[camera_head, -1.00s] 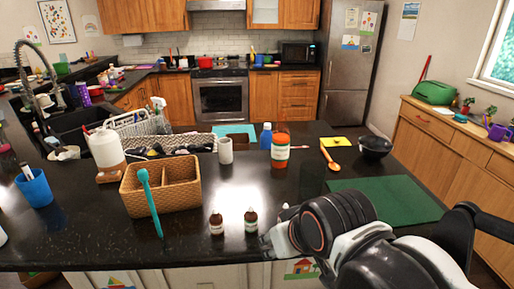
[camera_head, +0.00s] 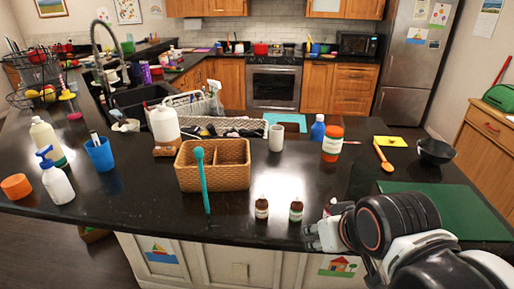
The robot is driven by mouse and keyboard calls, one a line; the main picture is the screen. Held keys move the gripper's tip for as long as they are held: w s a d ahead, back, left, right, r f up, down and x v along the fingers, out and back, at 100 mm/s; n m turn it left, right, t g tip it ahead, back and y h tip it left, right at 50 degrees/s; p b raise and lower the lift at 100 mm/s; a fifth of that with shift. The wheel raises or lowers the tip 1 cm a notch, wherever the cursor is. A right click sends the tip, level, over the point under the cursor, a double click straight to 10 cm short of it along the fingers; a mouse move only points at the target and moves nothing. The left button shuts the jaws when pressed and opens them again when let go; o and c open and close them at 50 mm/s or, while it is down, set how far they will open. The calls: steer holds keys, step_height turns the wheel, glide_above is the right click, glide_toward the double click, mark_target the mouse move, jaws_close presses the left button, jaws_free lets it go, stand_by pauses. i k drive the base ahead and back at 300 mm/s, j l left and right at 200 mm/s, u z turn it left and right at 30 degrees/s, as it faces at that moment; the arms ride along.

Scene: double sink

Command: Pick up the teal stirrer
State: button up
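The teal stirrer (camera_head: 203,180) leans against the front of the woven basket (camera_head: 228,178) on the dark counter. Its rounded end is up at the basket's rim and its thin end is down on the counter. My gripper (camera_head: 312,238) is at the counter's front edge, to the right of the stirrer and well apart from it. The gripper's fingers are small and partly hidden by my arm, so I cannot tell whether they are open.
The counter left of the stirrer has free room.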

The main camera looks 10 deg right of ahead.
mark_target(198, 152)
steer(key=k+u, duration=0.15)
steer(key=u, duration=0.2)
steer(key=k+j+u, duration=0.1)
steer(key=u, duration=0.3)
steer(key=k+j+u, duration=0.1)
steer(key=j+u, duration=0.25)
steer(key=k+l+u, duration=0.15)
steer(key=l, duration=0.15)
